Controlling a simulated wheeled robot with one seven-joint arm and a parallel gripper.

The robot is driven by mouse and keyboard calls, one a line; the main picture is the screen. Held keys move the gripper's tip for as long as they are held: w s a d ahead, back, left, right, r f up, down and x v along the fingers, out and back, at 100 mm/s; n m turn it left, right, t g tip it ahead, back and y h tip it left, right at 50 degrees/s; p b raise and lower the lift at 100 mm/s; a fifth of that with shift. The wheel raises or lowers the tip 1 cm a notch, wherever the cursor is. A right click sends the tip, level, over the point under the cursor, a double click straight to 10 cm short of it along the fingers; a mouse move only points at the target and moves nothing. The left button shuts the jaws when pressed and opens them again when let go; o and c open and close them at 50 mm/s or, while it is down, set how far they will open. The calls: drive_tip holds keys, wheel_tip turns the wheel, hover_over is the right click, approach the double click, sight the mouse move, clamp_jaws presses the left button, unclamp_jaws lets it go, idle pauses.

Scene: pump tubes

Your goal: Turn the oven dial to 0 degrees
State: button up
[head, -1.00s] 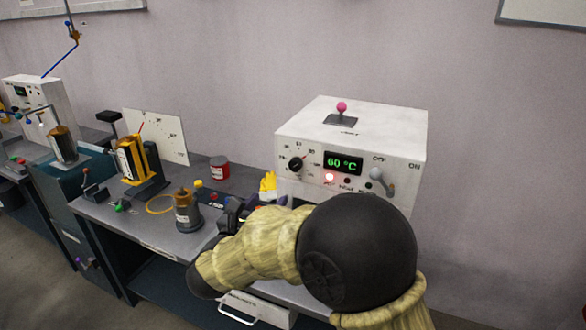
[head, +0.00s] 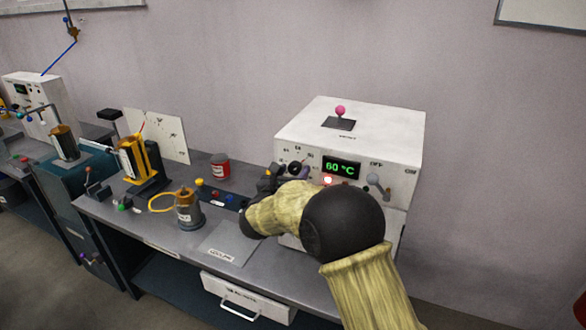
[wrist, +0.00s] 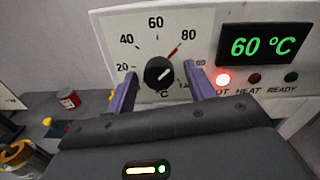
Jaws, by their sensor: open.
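The white oven (head: 350,122) stands on the bench with a green display (head: 342,169) reading 60 °C. Its black dial (wrist: 159,72) is on the front panel, left of the display, with a scale showing 20, 40, 60 and 80 and a red mark near 80. The dial's light line slants up to the right, toward the red mark. My gripper (wrist: 160,92) is open, with one purple finger on each side of the dial's lower part. I cannot tell whether the fingers touch it. In the head view my gripper (head: 283,176) partly covers the dial.
A red lamp (wrist: 223,79) glows below the display, beside two dark ones. A lever (head: 375,182) is at the panel's right. A red can (head: 219,167) and a brass-topped pot (head: 188,210) stand on the bench to the left. A pink-knobbed lever (head: 340,112) is on the oven top.

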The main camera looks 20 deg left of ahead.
drive_tip(key=shift+s+a+r, duration=0.1)
drive_tip(key=shift+s, duration=0.05)
drive_tip(key=c, duration=1)
